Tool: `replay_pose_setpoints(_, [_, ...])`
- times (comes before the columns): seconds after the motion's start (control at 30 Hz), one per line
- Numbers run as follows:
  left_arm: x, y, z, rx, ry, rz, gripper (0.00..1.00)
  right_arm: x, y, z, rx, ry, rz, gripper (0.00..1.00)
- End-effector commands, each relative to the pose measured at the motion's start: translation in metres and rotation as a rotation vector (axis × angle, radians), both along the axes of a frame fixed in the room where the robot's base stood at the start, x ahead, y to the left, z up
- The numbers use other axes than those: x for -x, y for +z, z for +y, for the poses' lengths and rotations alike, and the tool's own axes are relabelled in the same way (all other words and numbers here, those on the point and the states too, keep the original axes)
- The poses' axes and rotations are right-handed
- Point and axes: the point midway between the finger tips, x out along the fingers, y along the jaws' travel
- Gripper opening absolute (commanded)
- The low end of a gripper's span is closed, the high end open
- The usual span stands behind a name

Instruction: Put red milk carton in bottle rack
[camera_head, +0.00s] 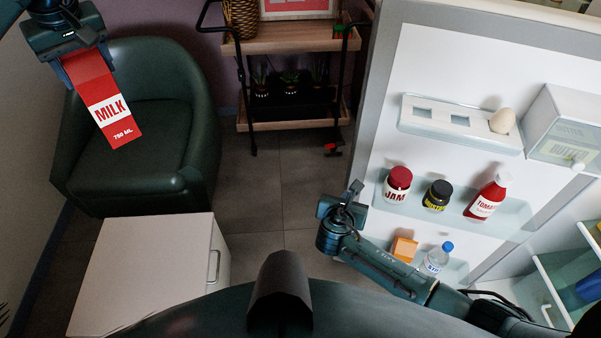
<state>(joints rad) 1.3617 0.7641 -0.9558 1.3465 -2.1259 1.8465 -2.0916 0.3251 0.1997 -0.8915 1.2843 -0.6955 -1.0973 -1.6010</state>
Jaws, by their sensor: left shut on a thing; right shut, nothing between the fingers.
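The red milk carton (98,92), with a white MILK label, is at the upper left of the head view. My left gripper (82,55) is shut on the carton's top end and holds it tilted in the air, in front of the green armchair. My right gripper (343,203) is shut and empty, near the left edge of the open fridge door. The lowest door shelf (455,270) holds a water bottle (437,258) and an orange block (404,249); I cannot tell whether this shelf is the bottle rack.
The fridge door (440,65) stands open at right. Its middle shelf holds a jam jar (397,185), a dark jar (437,196) and a tomato bottle (487,198). An egg (502,121) sits above. A white cabinet (140,265) and green armchair (140,165) are at left. Floor shows between.

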Motion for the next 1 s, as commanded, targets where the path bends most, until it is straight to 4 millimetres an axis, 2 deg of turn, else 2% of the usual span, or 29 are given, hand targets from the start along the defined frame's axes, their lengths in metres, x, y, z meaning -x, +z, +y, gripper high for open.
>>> replay_pose_setpoints(0.03, [0.000,0.007,0.000,0.001,0.001,-0.004,0.00,0.008,0.006,0.004,-0.002,0.003,0.001,0.00])
replay_pose_setpoints(0.2, [0.000,0.010,0.001,0.000,0.001,-0.004,0.00,0.025,0.015,0.010,-0.001,0.002,0.002,0.00])
replay_pose_setpoints(0.57, [0.000,0.011,0.000,0.000,0.001,-0.004,0.00,0.036,0.018,0.013,-0.029,-0.016,0.004,0.00])
replay_pose_setpoints(0.67, [0.000,0.011,0.000,0.000,0.001,-0.004,0.00,0.047,0.017,0.014,-0.138,-0.088,0.010,0.00])
replay_pose_setpoints(0.77, [0.000,0.011,0.000,0.000,0.001,-0.004,0.00,0.070,0.016,0.014,-0.343,-0.233,0.022,0.00])
replay_pose_setpoints(1.0, [0.000,0.011,0.000,0.001,0.001,-0.004,0.00,0.145,0.025,-0.003,-0.967,-0.827,0.031,0.00])
